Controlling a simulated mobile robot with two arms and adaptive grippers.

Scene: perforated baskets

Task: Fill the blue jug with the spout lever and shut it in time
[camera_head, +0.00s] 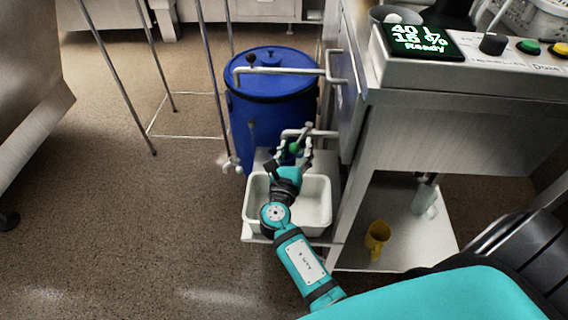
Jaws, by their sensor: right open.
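My right gripper (295,150) is open above a white basin, its fingers close to a small green part (294,147) and a pale spout pipe (318,133). Whether it touches them I cannot tell. A large lidded blue drum (262,118) stands on the floor behind it. I cannot make out a separate blue jug; the gripper and arm cover part of the basin. An upper pale pipe (285,71) crosses in front of the drum's lid, with a dark knob (250,58) near its left end. My left gripper is not in view.
The white basin (322,213) sits on a low shelf beside the counter. The display (416,42) reads "40 L", "15 %" and "Ready", beside a dark knob and coloured buttons.

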